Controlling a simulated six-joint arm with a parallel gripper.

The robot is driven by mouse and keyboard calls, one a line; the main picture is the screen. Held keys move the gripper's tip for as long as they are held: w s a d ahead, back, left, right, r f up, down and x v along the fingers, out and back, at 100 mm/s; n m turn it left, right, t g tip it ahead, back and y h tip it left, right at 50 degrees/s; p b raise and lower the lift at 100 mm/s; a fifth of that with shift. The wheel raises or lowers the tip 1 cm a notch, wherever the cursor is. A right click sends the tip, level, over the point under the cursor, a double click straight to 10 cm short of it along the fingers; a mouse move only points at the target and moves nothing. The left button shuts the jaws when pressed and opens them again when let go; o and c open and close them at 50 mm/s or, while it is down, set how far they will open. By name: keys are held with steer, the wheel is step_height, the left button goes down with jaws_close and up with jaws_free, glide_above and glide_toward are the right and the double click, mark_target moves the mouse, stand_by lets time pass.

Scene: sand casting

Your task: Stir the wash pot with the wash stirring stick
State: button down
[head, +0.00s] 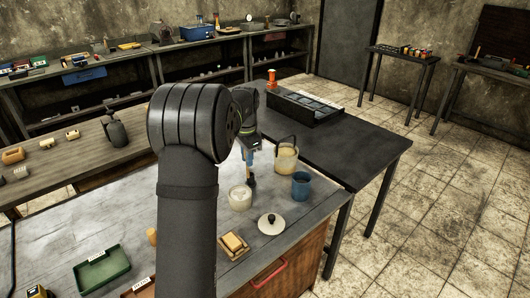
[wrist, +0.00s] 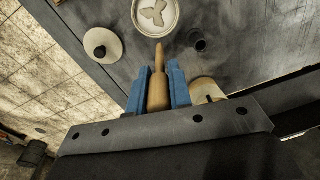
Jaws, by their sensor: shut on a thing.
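My gripper (wrist: 157,82) has blue fingers shut on a pale wooden stick (wrist: 158,92). In the head view my gripper (head: 249,162) is low over the bench, just behind a white pot (head: 240,198). The pot is open at the top and also shows in the wrist view (wrist: 172,29), with a pale three-lobed shape inside. The stick's tapered end points towards the pot's near rim in the wrist view. I cannot tell whether it touches. A white lid with a black knob (head: 272,224) lies flat on the bench, off the pot.
A beige pot with a handle (head: 286,158) and a blue mug (head: 301,187) stand right of my gripper. A wooden block on a tray (head: 233,246) and a green tray (head: 104,270) lie nearer. The dark table (head: 350,145) behind has clear room.

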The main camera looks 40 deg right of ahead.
steer(key=w+a+f, duration=0.1)
steer(key=a+f, duration=0.2)
steer(key=f, duration=0.5)
stand_by(0.7)
steer(key=shift+a, duration=0.1)
stand_by(0.3)
steer(key=shift+a, duration=0.1)
